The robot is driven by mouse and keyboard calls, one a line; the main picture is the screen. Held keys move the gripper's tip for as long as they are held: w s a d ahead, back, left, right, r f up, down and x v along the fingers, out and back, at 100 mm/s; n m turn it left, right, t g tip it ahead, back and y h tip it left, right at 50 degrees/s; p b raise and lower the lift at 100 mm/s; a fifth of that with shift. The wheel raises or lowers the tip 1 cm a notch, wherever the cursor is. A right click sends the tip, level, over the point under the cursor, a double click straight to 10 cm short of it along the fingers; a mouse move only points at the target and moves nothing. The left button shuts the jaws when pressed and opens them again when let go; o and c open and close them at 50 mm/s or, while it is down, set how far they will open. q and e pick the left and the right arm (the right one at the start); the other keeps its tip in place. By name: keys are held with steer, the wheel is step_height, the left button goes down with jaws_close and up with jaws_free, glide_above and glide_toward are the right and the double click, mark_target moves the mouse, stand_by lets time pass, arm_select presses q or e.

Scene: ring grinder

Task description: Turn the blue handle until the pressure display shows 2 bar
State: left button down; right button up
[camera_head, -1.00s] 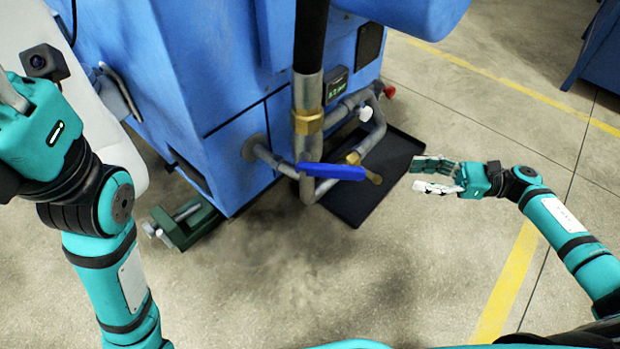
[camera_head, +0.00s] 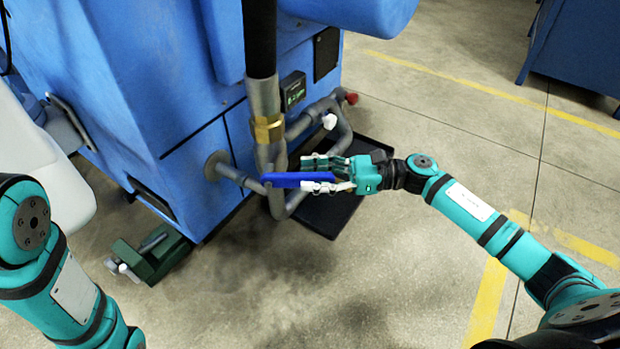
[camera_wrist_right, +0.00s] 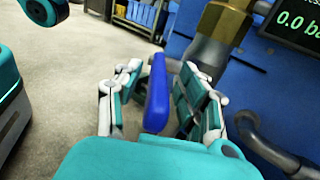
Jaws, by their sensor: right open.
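The blue handle (camera_head: 290,179) sticks out level from the pipework at the front of the blue machine. My right gripper (camera_head: 318,174) is open, with its fingers on either side of the handle's free end. In the right wrist view the blue handle (camera_wrist_right: 157,95) stands between the two spread fingers, with gaps on both sides. The pressure display (camera_head: 293,92) is on the machine above the pipes; in the right wrist view its cut-off green text (camera_wrist_right: 297,22) reads "0.0 ba". My left arm shows at the left, but its gripper is out of frame.
A vertical pipe with a brass nut (camera_head: 267,129) rises beside the handle. A white knob (camera_head: 329,121) and a red knob (camera_head: 351,98) sit on pipes behind. A black tray (camera_head: 330,222) lies below. A green vise-like block (camera_head: 150,254) stands lower left. The front floor is clear.

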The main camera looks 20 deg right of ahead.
steer(key=shift+w+a, duration=0.1)
steer(key=shift+a, duration=0.3)
steer(key=shift+c, duration=0.5)
jaws_close()
